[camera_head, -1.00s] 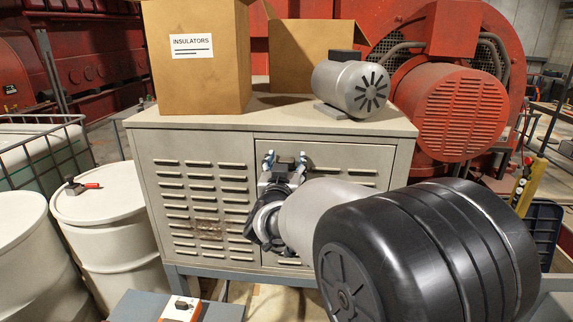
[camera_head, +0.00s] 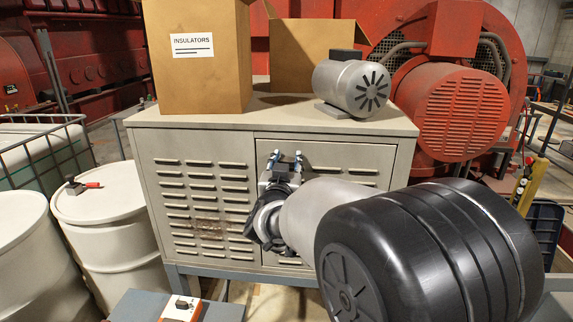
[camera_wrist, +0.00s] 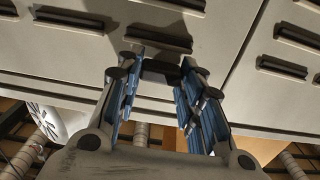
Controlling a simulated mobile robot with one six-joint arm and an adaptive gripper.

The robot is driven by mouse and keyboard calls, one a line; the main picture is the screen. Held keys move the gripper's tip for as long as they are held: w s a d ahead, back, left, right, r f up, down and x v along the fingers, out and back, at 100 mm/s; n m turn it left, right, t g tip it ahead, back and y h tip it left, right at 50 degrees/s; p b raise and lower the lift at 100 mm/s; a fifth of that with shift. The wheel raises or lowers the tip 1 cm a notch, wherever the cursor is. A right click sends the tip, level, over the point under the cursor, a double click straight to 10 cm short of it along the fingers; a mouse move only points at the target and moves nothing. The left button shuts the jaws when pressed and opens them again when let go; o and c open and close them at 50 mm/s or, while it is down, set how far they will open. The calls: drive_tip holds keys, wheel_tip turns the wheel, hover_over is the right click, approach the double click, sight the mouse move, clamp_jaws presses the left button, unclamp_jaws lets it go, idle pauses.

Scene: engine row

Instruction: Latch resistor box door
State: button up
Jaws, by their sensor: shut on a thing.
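The resistor box (camera_head: 190,150) is a beige cabinet with louvred slots. Its door (camera_head: 350,153) is the right front panel and looks flush with the frame. My gripper (camera_head: 285,160) is at the door's upper left part, near the seam with the left panel. In the wrist view, my gripper (camera_wrist: 160,78) has its two blue-padded fingers on either side of a small dark latch handle (camera_wrist: 160,70), shut on it. The handle also shows as a dark block in the head view (camera_head: 284,167). My arm hides the lower part of the door.
On the box top stand an "INSULATORS" carton (camera_head: 200,75), an open carton (camera_head: 300,60) and a small grey motor (camera_head: 345,85). White drums (camera_head: 110,225) stand at left. A red machine (camera_head: 455,105) is behind at right.

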drive_tip(key=shift+d+f+m+b, duration=0.1)
drive_tip(key=shift+f+m+b, duration=0.05)
drive_tip(key=shift+m+b, duration=3.85)
drive_tip(key=shift+d+f+m+b, duration=0.1)
drive_tip(key=shift+m+b, duration=2.95)
drive_tip(key=shift+m, duration=1.75)
drive_tip(key=o, duration=1.1)
drive_tip(key=shift+c, duration=0.2)
drive_tip(key=shift+s, duration=0.1)
